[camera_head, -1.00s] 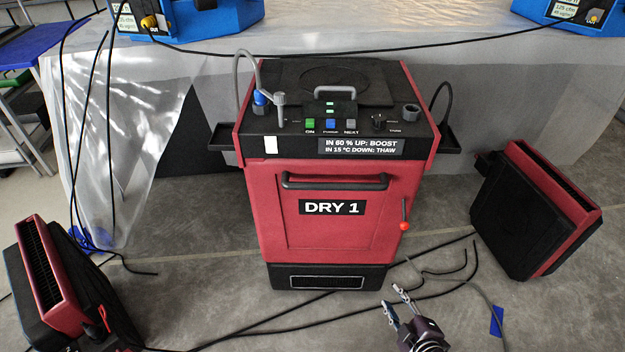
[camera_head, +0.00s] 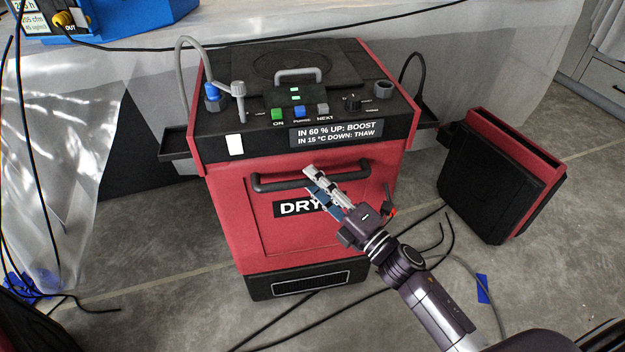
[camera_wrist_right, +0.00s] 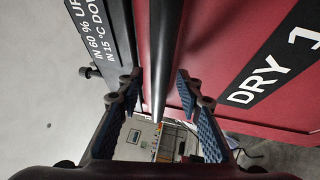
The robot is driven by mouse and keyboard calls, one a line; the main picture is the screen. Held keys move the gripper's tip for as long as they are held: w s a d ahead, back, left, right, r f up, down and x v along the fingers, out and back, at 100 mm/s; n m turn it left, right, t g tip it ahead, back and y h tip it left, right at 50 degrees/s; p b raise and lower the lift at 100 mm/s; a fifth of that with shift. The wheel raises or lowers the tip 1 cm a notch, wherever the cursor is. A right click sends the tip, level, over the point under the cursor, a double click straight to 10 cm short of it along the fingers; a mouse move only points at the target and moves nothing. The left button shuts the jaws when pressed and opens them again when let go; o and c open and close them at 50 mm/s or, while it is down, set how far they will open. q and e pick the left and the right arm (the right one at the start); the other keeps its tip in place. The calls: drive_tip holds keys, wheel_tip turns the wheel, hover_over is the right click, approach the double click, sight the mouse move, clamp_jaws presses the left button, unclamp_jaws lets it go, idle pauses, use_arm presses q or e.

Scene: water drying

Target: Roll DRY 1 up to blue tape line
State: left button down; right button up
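The red and black machine labelled DRY 1 (camera_head: 240,225) stands on the floor in the middle of the head view. Its black front handle (camera_head: 270,183) runs across under the top panel. My right gripper (camera_head: 312,180) is at the right half of this handle and covers part of the label. In the right wrist view the handle (camera_wrist_right: 160,50) runs between the two fingertips of the right gripper (camera_wrist_right: 157,88), which stand apart with gaps on both sides. A blue tape piece (camera_head: 483,288) lies on the floor at right, another (camera_head: 22,286) at left. My left gripper is out of view.
Another red and black unit (camera_head: 500,180) stands on the right. Black cables (camera_head: 350,308) cross the floor in front of DRY 1. Plastic sheeting (camera_head: 60,130) hangs behind and at left. A blue machine (camera_head: 130,15) is at the back left.

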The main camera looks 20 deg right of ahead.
drive_tip(key=shift+w+a, duration=0.15)
drive_tip(key=shift+w, duration=0.2)
clamp_jaws()
